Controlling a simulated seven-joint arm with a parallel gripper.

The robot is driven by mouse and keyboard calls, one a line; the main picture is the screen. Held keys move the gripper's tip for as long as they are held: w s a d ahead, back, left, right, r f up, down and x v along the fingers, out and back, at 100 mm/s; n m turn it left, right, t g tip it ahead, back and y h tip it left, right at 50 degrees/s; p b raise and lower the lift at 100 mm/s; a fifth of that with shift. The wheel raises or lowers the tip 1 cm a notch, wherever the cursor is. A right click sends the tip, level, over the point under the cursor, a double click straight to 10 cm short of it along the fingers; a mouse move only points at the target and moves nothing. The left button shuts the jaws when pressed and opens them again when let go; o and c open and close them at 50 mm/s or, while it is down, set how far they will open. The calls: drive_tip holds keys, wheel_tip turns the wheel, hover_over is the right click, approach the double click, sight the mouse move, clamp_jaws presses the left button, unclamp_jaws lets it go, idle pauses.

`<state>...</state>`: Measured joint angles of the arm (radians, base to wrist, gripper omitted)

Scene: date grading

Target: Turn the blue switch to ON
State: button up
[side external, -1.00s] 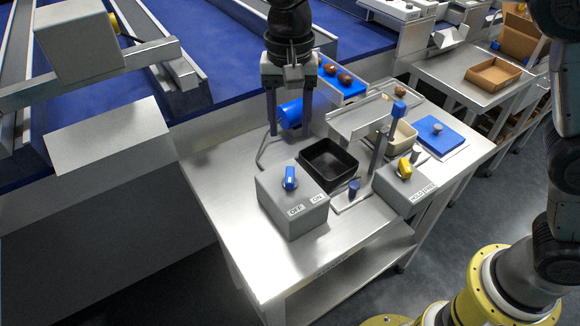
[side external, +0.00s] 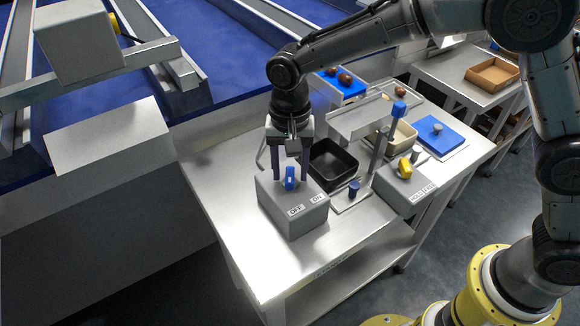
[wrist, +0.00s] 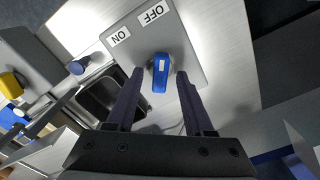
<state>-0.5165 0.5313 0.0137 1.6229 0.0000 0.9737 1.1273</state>
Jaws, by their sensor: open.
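The blue switch (side external: 290,178) is a knob on top of a grey box (side external: 296,217) with OFF and ON labels on its front. In the wrist view the blue switch (wrist: 160,72) shows between the two dark fingers, with the OFF label (wrist: 153,13) and ON label (wrist: 118,36) beyond it. My gripper (side external: 291,178) is open, pointing down, with one finger on each side of the switch. In the wrist view my gripper (wrist: 160,73) shows gaps between both fingers and the knob. Whether the fingertips touch the box is unclear.
A black tray (side external: 318,172) stands just behind the box. To the right are a small blue knob (side external: 354,187), an upright lever with a blue top (side external: 398,108) and a second grey box with a yellow knob (side external: 405,168). The table's front left is bare.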

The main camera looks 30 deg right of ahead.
clamp_jaws()
